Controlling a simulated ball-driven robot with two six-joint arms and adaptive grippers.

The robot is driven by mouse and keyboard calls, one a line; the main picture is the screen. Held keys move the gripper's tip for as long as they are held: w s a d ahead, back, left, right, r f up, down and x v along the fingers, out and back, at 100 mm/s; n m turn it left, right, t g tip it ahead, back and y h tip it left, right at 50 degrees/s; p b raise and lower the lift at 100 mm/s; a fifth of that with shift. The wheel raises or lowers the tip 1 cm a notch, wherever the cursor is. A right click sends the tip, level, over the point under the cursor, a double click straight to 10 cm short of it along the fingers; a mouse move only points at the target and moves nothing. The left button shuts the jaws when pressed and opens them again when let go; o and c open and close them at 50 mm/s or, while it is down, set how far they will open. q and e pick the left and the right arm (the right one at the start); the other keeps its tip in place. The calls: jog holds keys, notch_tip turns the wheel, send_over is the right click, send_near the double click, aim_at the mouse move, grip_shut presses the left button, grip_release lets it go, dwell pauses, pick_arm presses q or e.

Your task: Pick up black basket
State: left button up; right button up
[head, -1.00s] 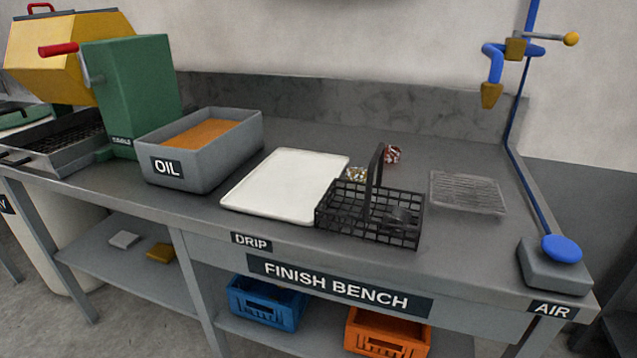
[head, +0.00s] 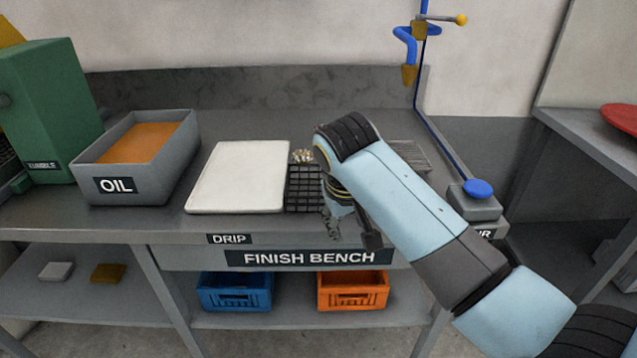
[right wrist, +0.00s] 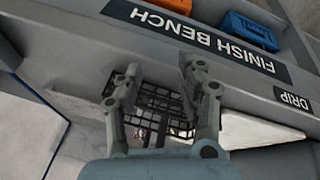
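The black wire basket (head: 302,190) stands on the bench just right of the white tray (head: 240,178). My right arm hides its right part and its handle in the head view. My right gripper (head: 340,222) is at the basket's right side and front, pointing down. In the right wrist view the basket (right wrist: 160,103) shows between the two fingers of my right gripper (right wrist: 158,72). The fingers are spread apart, and I cannot see them closed on any part of the basket. My left gripper is not in view.
A grey oil bin (head: 140,160) stands left of the white tray. A wire rack (head: 410,155) lies behind my right arm. The blue air station (head: 475,195) is at the bench's right end. Blue (head: 236,292) and orange (head: 352,290) crates sit on the shelf below.

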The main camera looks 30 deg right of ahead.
jog(key=w+r+m+h+p, duration=0.15)
jog(key=w+r, duration=0.35)
jog(key=r, duration=0.5)
jog(key=w+r+m+y, duration=0.1)
jog(key=w+r+m, duration=0.1)
jog(key=w+r, duration=0.55)
jog(key=shift+h, duration=0.25)
jog(key=d+f, duration=0.1)
jog(key=f, duration=0.1)
jog(key=d+f, duration=0.2)
jog(key=f, duration=0.1)
jog(key=d+f, duration=0.1)
jog(key=f, duration=0.1)
jog(key=shift+d+f, duration=0.25)
jog(key=shift+f, duration=0.1)
jog(key=shift+f+p, duration=0.2)
jog(key=shift+p, duration=0.1)
grip_shut()
